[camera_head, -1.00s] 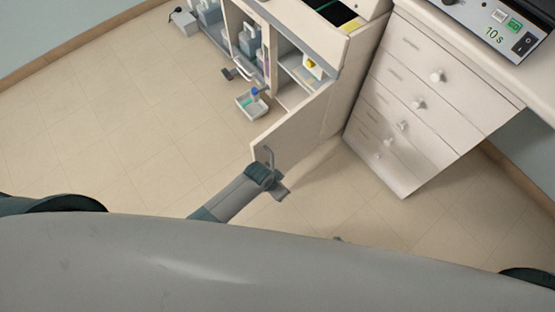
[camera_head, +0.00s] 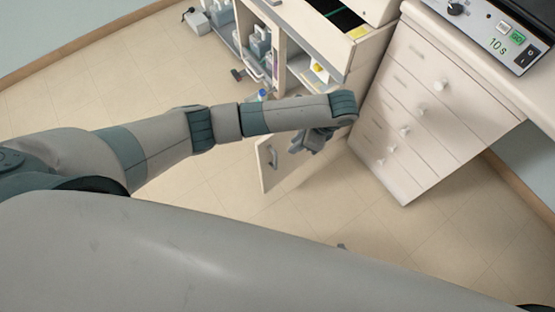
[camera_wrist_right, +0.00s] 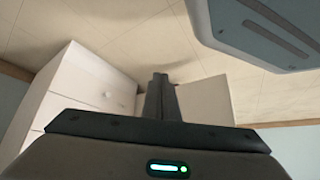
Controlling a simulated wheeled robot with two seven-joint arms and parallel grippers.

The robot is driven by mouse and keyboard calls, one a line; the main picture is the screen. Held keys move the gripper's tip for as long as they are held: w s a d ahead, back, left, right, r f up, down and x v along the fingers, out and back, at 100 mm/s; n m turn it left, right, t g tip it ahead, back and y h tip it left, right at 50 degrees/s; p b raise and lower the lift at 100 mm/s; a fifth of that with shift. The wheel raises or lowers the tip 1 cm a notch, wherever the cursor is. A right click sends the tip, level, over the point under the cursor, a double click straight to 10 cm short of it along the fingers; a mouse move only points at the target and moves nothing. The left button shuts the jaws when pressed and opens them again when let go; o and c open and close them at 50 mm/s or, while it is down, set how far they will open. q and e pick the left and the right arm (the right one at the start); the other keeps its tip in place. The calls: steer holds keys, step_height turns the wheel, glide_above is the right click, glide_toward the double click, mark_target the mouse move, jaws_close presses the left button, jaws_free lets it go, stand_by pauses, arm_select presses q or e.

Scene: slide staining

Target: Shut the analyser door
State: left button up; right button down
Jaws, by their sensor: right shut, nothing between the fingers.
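The analyser door (camera_head: 268,176) is a pale panel standing open at the lower front of the cabinet, with a grey handle (camera_head: 273,156) on its face. My left arm reaches across above it and hides its upper part. My left gripper (camera_head: 300,145) is just right of the handle, over the door's right side; I cannot tell whether it touches the door or how far its fingers are apart. My right gripper (camera_wrist_right: 160,95) is shut and empty in the right wrist view. A pale panel behind its fingers may be the door.
A white drawer unit (camera_head: 415,110) with round knobs stands right of the cabinet. Bottles (camera_head: 258,45) stand in the open compartment at the back. A blue-capped item (camera_head: 262,95) is partly hidden by my left arm. The floor (camera_head: 75,95) at left is clear.

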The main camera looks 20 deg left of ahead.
mark_target(275, 161)
arm_select(q)
steer(key=shift+f, duration=0.15)
steer(key=x, duration=1.7)
steer(key=shift+w+f+b, duration=0.1)
steer(key=shift+f+b, duration=0.05)
steer(key=shift+b, duration=0.25)
jaws_close()
